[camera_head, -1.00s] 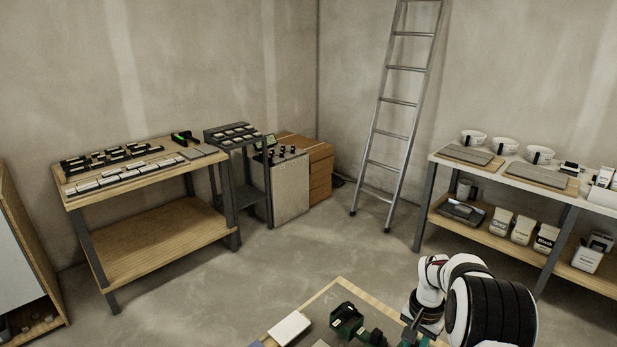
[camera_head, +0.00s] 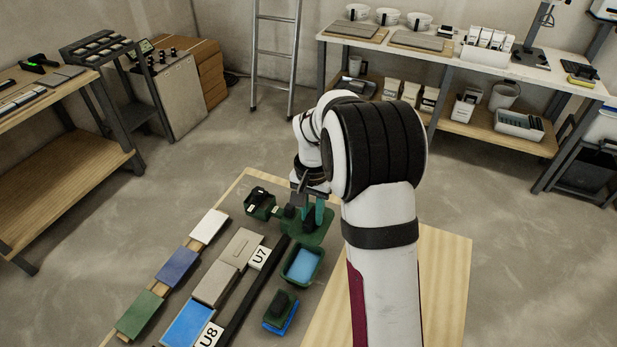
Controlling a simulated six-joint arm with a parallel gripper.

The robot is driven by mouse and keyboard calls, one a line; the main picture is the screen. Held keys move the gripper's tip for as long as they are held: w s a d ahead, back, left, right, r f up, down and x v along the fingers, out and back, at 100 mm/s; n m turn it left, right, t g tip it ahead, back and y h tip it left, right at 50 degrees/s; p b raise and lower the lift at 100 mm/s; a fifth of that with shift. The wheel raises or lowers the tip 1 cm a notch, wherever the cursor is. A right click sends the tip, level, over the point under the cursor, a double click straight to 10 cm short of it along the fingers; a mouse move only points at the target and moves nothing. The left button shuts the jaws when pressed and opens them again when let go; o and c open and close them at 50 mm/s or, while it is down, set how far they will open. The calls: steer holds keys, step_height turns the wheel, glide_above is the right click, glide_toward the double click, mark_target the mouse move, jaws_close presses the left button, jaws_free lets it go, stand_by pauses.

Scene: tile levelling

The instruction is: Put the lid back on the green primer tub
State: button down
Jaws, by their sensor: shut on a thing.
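My gripper (camera_head: 306,212) is at the far end of the wooden work table, shut on what looks like the green lid (camera_head: 318,228). My arm and the gripper hide part of the lid, and I cannot tell whether it touches the table. An open green tub (camera_head: 288,270) with light blue contents stands just nearer than the lid, with nothing covering its top. I take it for the primer tub.
A green tray with dark pieces (camera_head: 260,204) is left of the gripper. A green block (camera_head: 280,305) on a blue base is nearer. Grey tiles (camera_head: 215,284), a blue tile (camera_head: 187,325) and white, blue and green blocks lie left. The table's right side (camera_head: 445,280) looks bare.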

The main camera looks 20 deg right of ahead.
steer(key=s+a+r, duration=0.1)
steer(key=s+a, duration=0.3)
steer(key=s, duration=0.1)
steer(key=shift+f, duration=3.05)
steer(key=shift+a+f, duration=0.1)
steer(key=shift+f, duration=0.65)
steer(key=c, duration=0.6)
jaws_free()
steer(key=shift+o, duration=0.2)
steer(key=o, duration=0.4)
steer(key=shift+o, duration=0.2)
step_height(320, 180, up, 7)
